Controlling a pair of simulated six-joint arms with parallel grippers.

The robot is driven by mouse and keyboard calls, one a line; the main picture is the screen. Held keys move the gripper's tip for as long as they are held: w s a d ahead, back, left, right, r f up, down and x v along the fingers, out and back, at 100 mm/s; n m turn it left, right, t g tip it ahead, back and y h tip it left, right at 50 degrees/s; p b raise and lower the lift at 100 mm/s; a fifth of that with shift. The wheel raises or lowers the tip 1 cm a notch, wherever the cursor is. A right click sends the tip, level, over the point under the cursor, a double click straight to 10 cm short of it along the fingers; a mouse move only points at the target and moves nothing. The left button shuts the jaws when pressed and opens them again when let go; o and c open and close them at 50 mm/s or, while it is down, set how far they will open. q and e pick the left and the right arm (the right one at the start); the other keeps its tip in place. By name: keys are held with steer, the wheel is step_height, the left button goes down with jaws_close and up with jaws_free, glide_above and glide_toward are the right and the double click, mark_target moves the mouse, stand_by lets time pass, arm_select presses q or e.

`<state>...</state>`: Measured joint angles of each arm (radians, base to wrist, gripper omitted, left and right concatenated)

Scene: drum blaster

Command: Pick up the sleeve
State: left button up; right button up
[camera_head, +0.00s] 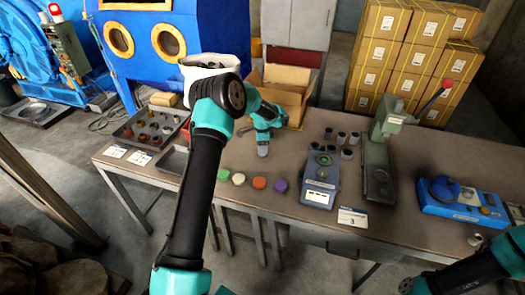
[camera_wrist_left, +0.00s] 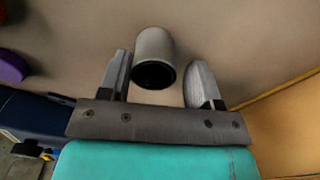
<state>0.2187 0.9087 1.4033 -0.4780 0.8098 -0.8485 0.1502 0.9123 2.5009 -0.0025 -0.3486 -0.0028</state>
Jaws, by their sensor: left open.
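In the left wrist view a grey cylindrical sleeve (camera_wrist_left: 155,50) with a dark round end stands between the two fingers of my left gripper (camera_wrist_left: 159,65). The fingers are apart, with a gap visible on each side of the sleeve. In the head view my left gripper (camera_head: 262,148) is low over the table, beyond the coloured pucks; I cannot make out the sleeve at it there. Several similar grey sleeves (camera_head: 341,138) stand on the table to its right. My right arm enters at the lower right; its gripper is out of view.
A blue device (camera_head: 320,185) and a green press (camera_head: 380,165) stand to the right. Green, cream, orange and purple pucks (camera_head: 280,186) lie in front. An open cardboard box (camera_head: 285,90) is behind. A tray of small parts (camera_head: 152,128) is at left.

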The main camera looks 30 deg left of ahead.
arm_select(q)
steer(key=shift+f, duration=0.3)
steer(key=shift+c, duration=0.3)
steer(key=c, duration=0.9)
steer(key=shift+c, duration=0.2)
steer(key=shift+r, duration=0.1)
steer(key=shift+r, duration=0.45)
step_height(320, 180, up, 3)
steer(key=shift+f, duration=0.15)
steer(key=s+d, duration=0.2)
steer(key=s, duration=0.2)
steer(key=s+d+r, duration=0.1)
steer(key=s+d, duration=0.2)
steer(key=s, duration=0.2)
steer(key=s+d, duration=0.3)
steer(key=s, duration=0.1)
steer(key=shift+s+d+r, duration=0.15)
steer(key=shift+s, duration=0.15)
